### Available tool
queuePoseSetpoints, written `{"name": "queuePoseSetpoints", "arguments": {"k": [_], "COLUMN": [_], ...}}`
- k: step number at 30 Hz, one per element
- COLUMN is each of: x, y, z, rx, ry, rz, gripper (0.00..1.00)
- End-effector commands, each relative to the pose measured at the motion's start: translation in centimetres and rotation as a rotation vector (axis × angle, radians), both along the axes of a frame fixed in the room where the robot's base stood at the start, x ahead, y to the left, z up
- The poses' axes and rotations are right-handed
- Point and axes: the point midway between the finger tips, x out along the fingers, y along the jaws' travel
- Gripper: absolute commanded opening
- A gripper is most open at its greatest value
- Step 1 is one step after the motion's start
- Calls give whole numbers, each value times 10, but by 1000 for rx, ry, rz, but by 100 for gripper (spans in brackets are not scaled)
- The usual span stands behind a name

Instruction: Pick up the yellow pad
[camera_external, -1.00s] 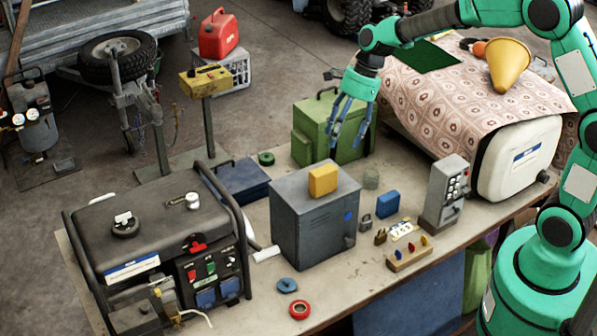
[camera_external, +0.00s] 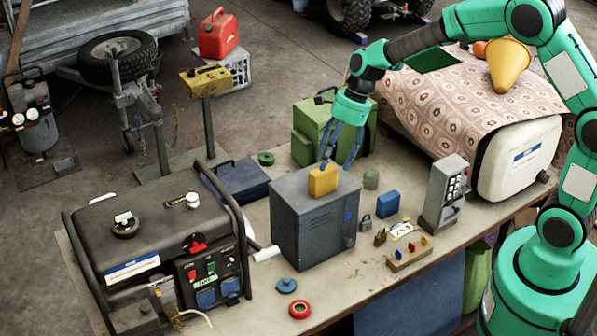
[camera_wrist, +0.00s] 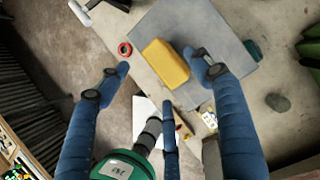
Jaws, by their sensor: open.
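The yellow pad (camera_external: 322,181) lies on top of the grey metal cabinet (camera_external: 300,222), near the middle of the workbench. In the wrist view the yellow pad (camera_wrist: 165,62) shows between the spread blue fingertips of my gripper (camera_wrist: 163,74). My gripper (camera_external: 338,164) is open and empty, with its fingers pointing down just above and around the pad's right and back side. One fingertip partly overlaps the pad's upper edge in the outside view. I cannot tell whether any finger touches it.
A green metal box (camera_external: 304,134) stands behind the cabinet. A generator (camera_external: 155,225) is to the left. A blue box (camera_external: 387,203), padlocks and a grey keypad unit (camera_external: 444,192) stand to the right.

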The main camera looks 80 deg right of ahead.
Motion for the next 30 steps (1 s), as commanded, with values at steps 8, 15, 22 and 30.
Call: {"name": "queuePoseSetpoints", "arguments": {"k": [8,15,22,30], "x": [7,13,14,14], "y": [8,13,14,14], "z": [-24,-45,-47,-47], "rx": [1,0,-1,-1], "ry": [2,1,1,1], "rz": [2,0,0,0], "gripper": [66,66,66,66]}}
